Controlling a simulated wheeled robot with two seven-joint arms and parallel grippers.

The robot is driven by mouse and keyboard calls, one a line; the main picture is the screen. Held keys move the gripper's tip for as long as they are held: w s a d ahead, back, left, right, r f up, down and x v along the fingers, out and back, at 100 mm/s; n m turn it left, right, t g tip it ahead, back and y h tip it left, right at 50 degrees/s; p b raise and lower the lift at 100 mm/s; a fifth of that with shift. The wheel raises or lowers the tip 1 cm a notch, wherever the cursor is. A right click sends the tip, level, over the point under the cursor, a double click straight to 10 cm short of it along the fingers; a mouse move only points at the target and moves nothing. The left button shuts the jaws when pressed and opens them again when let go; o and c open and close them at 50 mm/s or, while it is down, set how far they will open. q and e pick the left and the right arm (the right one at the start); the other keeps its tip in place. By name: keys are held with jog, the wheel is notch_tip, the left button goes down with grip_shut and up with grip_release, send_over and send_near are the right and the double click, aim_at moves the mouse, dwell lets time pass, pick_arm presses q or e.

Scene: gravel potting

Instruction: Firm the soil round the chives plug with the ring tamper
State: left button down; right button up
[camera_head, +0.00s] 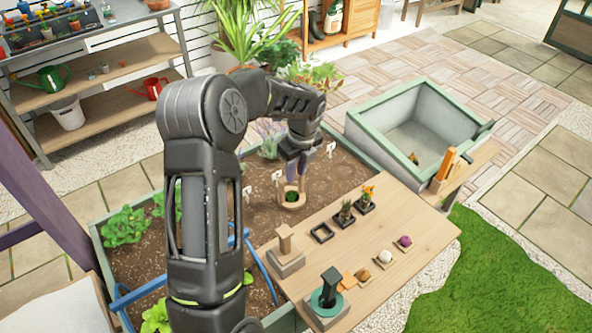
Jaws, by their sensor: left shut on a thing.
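My left gripper (294,166) comes down over the brown soil bed (330,172) and is shut on the ring tamper (291,205). The tamper's pale wooden ring is low, at the soil near the planting board. The green chives plug (291,197) shows inside the ring, which looks to be around it. Whether the ring presses on the soil or sits just above it I cannot tell. The gripper hides the upper part of the tamper. My right gripper is not in view.
White labels (331,148) stand in the soil. A grey basin (415,130) is at right.

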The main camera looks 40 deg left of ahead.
pick_arm(q)
jog(key=shift+f+b, duration=0.35)
jog(key=shift+f, duration=0.25)
jog(key=shift+s+f, duration=0.25)
jog(key=shift+f, duration=0.05)
dwell(1.4)
notch_tip(320, 180, up, 10)
jog(key=p, duration=0.7)
jog(key=shift+w+r+p, duration=0.25)
jog(key=shift+p, duration=0.1)
dwell(0.4)
